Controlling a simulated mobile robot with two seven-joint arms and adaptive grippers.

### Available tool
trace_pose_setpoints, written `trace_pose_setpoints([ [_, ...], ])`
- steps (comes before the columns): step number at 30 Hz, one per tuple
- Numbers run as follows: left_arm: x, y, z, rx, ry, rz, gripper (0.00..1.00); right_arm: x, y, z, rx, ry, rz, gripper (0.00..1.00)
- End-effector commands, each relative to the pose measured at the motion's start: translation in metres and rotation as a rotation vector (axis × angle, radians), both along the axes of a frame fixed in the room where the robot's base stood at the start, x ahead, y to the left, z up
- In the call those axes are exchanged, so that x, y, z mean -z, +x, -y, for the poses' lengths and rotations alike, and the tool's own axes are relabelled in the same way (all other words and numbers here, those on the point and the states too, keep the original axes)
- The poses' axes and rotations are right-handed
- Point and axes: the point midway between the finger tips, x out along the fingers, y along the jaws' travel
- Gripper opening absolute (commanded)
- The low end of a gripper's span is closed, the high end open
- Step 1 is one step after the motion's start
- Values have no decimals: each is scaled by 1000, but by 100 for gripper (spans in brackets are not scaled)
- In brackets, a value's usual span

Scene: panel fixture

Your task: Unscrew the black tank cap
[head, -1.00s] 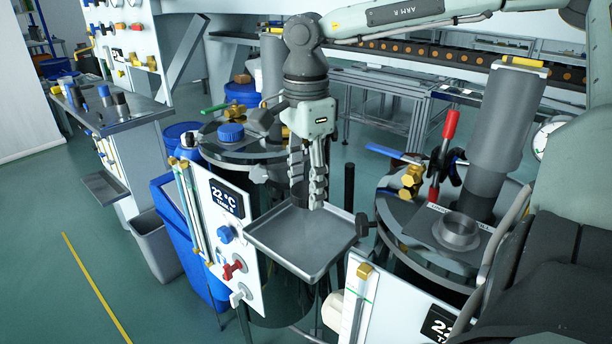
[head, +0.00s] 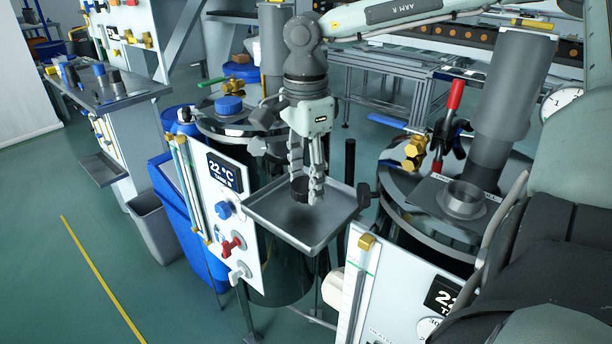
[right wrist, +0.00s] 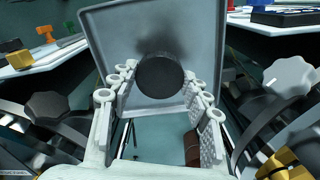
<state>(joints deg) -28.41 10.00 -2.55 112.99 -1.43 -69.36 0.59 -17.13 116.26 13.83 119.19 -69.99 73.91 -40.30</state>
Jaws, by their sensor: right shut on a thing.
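My right gripper (head: 305,190) points down over the small metal tray (head: 277,221) between the two tanks. It is shut on the black tank cap (head: 300,187), a short dark cylinder partly hidden by the fingers. In the right wrist view the black cap (right wrist: 160,76) sits between the finger ends, with the tray (right wrist: 112,28) behind it. I cannot tell whether the cap touches the tray. The right tank's metal filler neck (head: 465,200) stands open with no cap on it. My left gripper is not in view.
A blue cap (head: 229,105) sits on the left tank's lid. A red-handled lever (head: 453,100), brass valve (head: 412,150) and grey cylinder (head: 513,88) stand on the right tank. The TANK B panel (head: 222,200) is beside the tray. Open floor lies at left.

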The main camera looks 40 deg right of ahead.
Motion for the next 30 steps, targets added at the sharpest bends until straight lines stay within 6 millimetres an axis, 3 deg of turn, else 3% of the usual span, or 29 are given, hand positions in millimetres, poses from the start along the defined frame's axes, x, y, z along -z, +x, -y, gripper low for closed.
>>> trace_pose_setpoints([
  [4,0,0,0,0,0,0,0,0,0,0,0,0,0,15],
  [5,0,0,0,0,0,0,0,0,0,0,0,0,0,49],
  [11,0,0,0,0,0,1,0,0,0,0,0,0,0,72],
  [22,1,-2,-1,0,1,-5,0,-6,0,0,1,0,1,72],
  [26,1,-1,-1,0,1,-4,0,-24,1,0,1,-2,4,72],
  [30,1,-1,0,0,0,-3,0,-55,2,0,1,-2,7,72],
])
